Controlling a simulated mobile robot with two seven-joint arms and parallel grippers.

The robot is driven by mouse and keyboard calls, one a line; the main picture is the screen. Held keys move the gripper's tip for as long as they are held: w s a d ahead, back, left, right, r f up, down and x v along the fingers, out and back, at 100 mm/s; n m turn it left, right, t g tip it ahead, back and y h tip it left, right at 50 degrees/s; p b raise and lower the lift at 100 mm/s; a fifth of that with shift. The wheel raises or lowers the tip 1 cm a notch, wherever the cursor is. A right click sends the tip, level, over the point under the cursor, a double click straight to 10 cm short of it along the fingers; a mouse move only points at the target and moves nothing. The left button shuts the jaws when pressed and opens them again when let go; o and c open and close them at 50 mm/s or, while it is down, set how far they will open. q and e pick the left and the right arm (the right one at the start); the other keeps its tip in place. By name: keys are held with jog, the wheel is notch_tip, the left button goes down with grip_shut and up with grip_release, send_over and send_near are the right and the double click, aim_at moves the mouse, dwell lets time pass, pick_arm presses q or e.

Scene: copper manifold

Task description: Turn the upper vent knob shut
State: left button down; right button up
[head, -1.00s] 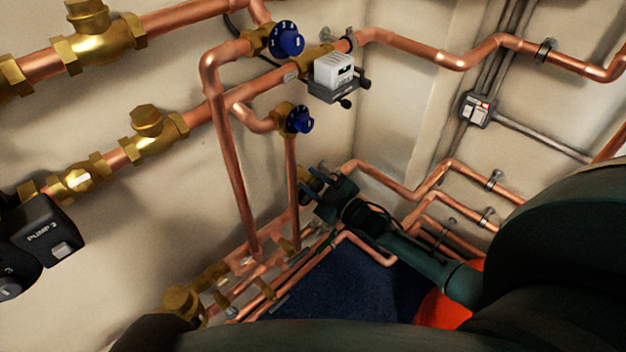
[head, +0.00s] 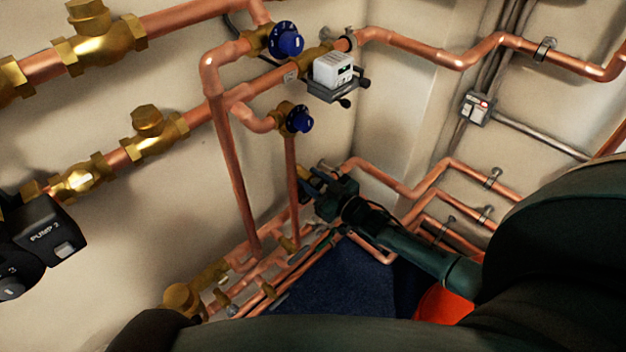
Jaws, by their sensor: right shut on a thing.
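A dark blue knob (head: 286,40) sits on a brass valve on the top pipe, and a second blue knob (head: 299,119) sits on a brass valve below it. No label shows which one is a vent knob. My right gripper (head: 312,184) is lower down, apart from both, at a brass fitting (head: 305,194) near the foot of a vertical copper pipe. It is shut on a small part at that fitting; the fingers mostly hide this part, and I cannot tell its shape. My left gripper is not in view.
A white meter box (head: 333,70) on a dark bracket stands right of the top knob. Copper pipes (head: 232,170) run close around my gripper. A black pump (head: 45,232) is at the left. An orange-red object (head: 443,305) lies behind my forearm.

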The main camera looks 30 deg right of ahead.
jog(key=o, duration=1)
jog(key=shift+c, duration=0.2)
jog(key=shift+s, duration=0.1)
jog(key=p+v, duration=0.1)
jog(key=v, duration=1.2)
jog(key=shift+s, duration=0.1)
